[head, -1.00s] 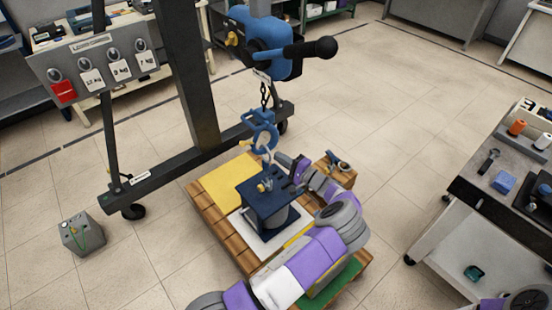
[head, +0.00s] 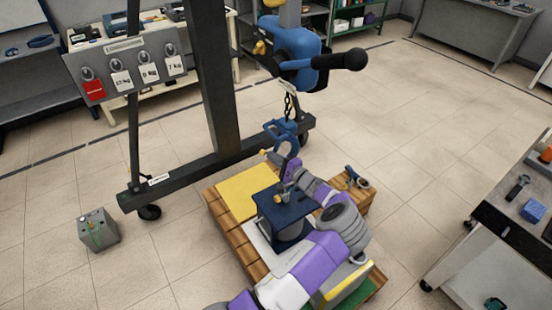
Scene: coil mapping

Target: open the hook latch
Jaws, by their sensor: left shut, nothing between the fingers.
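The blue hook (head: 284,133) hangs on a short chain below the blue hoist (head: 293,52). Its latch is too small to make out, and the hook's lower part is partly behind my left gripper. My left gripper (head: 287,170) is shut and empty, just below the hook and above the dark blue coil block (head: 272,204). I cannot tell whether its fingertips touch the hook. My purple and grey left arm comes up from the bottom and hides part of the block. My right gripper is not in view.
The block stands on a wooden pallet (head: 224,222) with a yellow pad (head: 245,193). A dark gantry post (head: 217,90) stands behind. A grey box (head: 98,230) sits on the floor at left. A tool cart is at right. The floor between is clear.

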